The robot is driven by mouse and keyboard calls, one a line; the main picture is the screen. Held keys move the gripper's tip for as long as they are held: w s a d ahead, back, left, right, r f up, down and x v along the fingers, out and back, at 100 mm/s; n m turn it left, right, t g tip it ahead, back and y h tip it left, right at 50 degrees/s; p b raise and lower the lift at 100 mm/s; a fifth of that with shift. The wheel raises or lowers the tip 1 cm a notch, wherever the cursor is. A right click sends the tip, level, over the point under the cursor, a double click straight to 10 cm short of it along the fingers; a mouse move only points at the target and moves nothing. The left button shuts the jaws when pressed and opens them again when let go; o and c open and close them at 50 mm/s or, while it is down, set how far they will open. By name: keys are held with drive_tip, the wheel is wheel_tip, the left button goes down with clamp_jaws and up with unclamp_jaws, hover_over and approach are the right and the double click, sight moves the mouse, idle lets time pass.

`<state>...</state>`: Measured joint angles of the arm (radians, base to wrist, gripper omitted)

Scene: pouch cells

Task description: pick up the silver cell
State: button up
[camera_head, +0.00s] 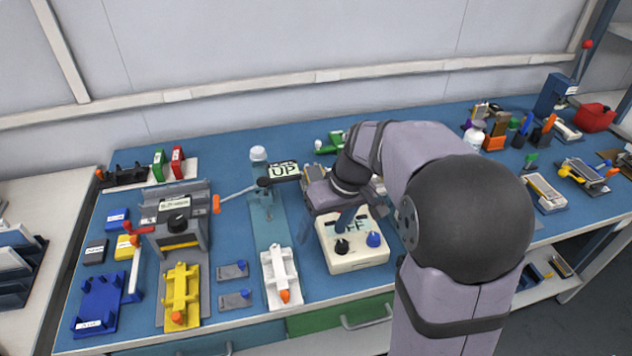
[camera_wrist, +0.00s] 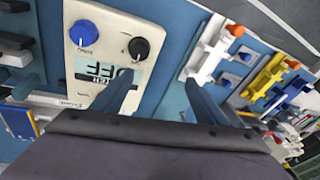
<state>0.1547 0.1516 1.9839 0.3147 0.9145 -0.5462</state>
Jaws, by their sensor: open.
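I cannot pick out the silver cell for certain. My gripper (camera_head: 325,228) is over the bench at the tester box (camera_head: 358,255), pointing down. In the wrist view my gripper (camera_wrist: 162,78) has its fingers apart with nothing between them. The left finger overlaps the box's display; the right one is near the white fixture.
The tester box has knobs and a display reading OFF. A press with a lever (camera_head: 178,220), a yellow fixture (camera_head: 181,295) and a blue tray (camera_head: 97,305) stand at left. My arm hides part of the bench's middle right.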

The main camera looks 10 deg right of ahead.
sight(315, 175)
drive_tip(key=shift+m+t+h, duration=0.3)
drive_tip(key=shift+h, duration=0.4)
drive_tip(key=w+d, duration=0.1)
drive_tip(key=d, duration=0.1)
drive_tip(key=w+d, duration=0.1)
drive_tip(key=d, duration=0.2)
drive_tip(key=w+d, duration=0.1)
drive_tip(key=d, duration=0.2)
drive_tip(key=shift+w+d+f+b, duration=0.1)
drive_tip(key=shift+d+b, duration=0.15)
drive_tip(key=shift+b, duration=0.15)
drive_tip(key=w+a+r+t+p, duration=0.1)
drive_tip(key=w, duration=0.4)
drive_tip(key=w+a+r+t+p, duration=0.1)
drive_tip(key=w, duration=0.3)
drive_tip(key=w+a+r+t+p, duration=0.1)
drive_tip(key=w, duration=0.4)
drive_tip(key=shift+w+a, duration=0.35)
drive_tip(key=shift+p+x, duration=0.4)
drive_tip(key=shift+x, duration=0.75)
drive_tip(key=w+f, duration=0.1)
drive_tip(key=w+f+p, duration=0.1)
drive_tip(key=shift+w+f, duration=0.15)
drive_tip(key=shift+f, duration=0.15)
drive_tip(key=shift+x, duration=0.8)
drive_tip(key=shift+f, duration=0.2)
